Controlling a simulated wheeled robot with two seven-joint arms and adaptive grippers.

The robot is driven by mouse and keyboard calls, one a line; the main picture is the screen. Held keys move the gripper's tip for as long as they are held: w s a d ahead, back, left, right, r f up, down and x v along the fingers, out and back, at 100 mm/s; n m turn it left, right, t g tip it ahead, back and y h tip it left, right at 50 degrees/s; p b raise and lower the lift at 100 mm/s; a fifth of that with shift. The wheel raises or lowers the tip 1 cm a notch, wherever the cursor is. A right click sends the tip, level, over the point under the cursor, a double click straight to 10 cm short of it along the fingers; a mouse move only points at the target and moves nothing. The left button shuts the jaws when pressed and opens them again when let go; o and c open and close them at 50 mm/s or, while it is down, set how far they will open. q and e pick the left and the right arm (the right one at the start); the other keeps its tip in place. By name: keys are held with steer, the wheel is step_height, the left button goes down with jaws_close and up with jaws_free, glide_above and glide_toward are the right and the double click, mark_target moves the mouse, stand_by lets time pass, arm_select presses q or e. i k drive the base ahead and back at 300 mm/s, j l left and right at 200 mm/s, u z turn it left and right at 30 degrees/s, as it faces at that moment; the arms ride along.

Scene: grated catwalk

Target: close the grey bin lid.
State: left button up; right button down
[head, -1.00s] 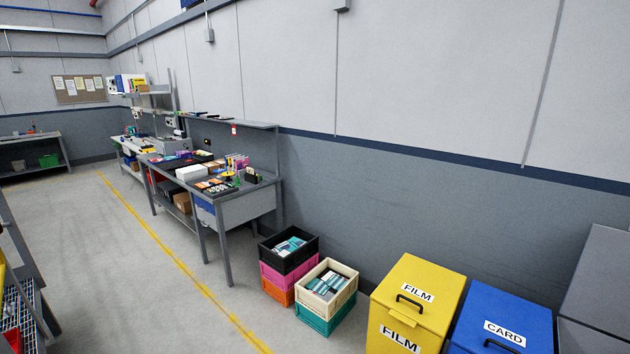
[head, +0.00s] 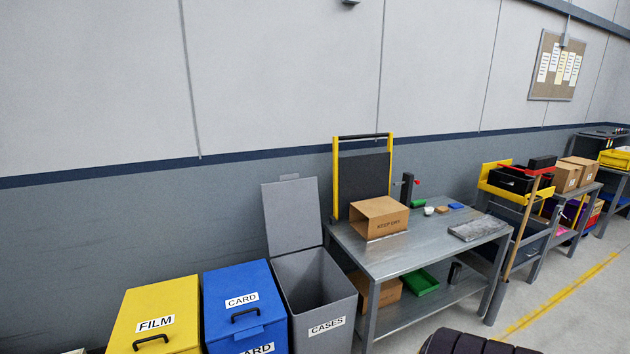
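The grey bin (head: 327,310) stands in the lower middle of the head view and carries a CASES label. Its grey lid (head: 292,214) is open, standing nearly upright at the back of the bin against the wall side. The dark inside of the bin shows. Neither of my grippers shows in the head view.
A blue CARD bin (head: 238,288) and a yellow FILM bin (head: 160,300), both with lids down, stand left of the grey bin. A metal table (head: 425,248) with a KEEP DRY carton (head: 378,216) stands close on its right. Clear floor (head: 570,318) lies at the lower right.

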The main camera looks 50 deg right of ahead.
mark_target(291, 205)
steer(key=i+l+z, duration=0.15)
steer(key=z, duration=0.3)
steer(key=i+l+z, duration=0.2)
steer(key=z, duration=0.3)
steer(key=i+l+z, duration=0.2)
steer(key=z, duration=0.25)
